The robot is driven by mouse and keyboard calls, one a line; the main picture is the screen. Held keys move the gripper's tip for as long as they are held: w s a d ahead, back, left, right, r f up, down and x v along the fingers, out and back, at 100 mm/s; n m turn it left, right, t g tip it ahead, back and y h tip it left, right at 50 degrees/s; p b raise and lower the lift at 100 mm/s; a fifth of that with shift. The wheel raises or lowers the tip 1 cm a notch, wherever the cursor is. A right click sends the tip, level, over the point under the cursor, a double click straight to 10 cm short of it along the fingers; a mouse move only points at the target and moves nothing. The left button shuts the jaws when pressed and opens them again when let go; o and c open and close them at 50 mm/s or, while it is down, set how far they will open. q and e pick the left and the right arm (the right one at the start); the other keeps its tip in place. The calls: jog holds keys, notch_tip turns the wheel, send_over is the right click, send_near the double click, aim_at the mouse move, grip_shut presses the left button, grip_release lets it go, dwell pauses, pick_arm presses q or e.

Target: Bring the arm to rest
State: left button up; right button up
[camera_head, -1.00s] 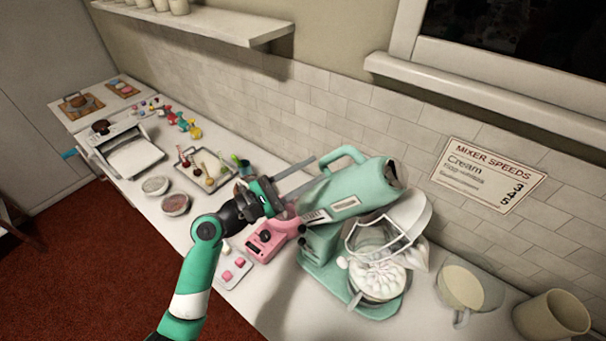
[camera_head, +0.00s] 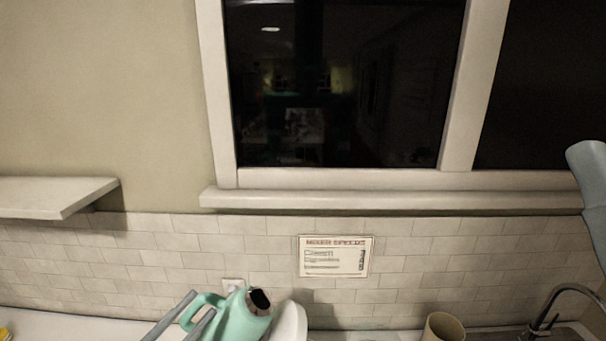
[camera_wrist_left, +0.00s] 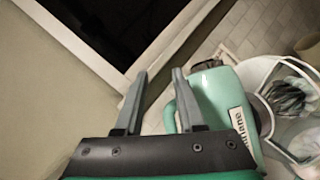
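My left gripper (camera_head: 203,303) shows only as two grey fingers at the bottom of the head view, beside the handle of the mint-green mixer (camera_head: 245,320). In the left wrist view my left gripper (camera_wrist_left: 158,82) has its two fingers spread apart with nothing held between them. The mixer's tilted-up head (camera_wrist_left: 215,95) is just to the right of the fingers there, close to the right finger; I cannot tell whether they touch. The rest of my left arm is below the head view. My right gripper is in neither view.
A mixer-speeds card (camera_head: 335,256) is on the tiled wall under the window sill (camera_head: 400,200). A shelf (camera_head: 55,197) juts out at left. A beige cup (camera_head: 443,328) and a tap (camera_head: 545,320) are at lower right. A blue-grey object (camera_head: 590,170) is at the right edge.

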pick_arm(q)
jog(key=s+d+r+m+t+p, duration=0.1)
jog(key=s+d+r+m+p, duration=0.3)
jog(key=r, duration=0.6)
jog(key=s+d+r+m+t+h, duration=0.1)
jog(key=r+m+t, duration=0.1)
jog(key=r+m, duration=0.6)
jog(key=s+d+r+m+t+p, duration=0.1)
jog(key=s+d+r+m, duration=0.2)
jog(key=r, duration=0.9)
jog(key=s+a+r+m+t+y, duration=0.5)
jog(key=a+m+y, duration=0.1)
jog(key=y, duration=0.4)
jog(key=shift+a+r, duration=0.3)
jog(key=shift+a, duration=0.35)
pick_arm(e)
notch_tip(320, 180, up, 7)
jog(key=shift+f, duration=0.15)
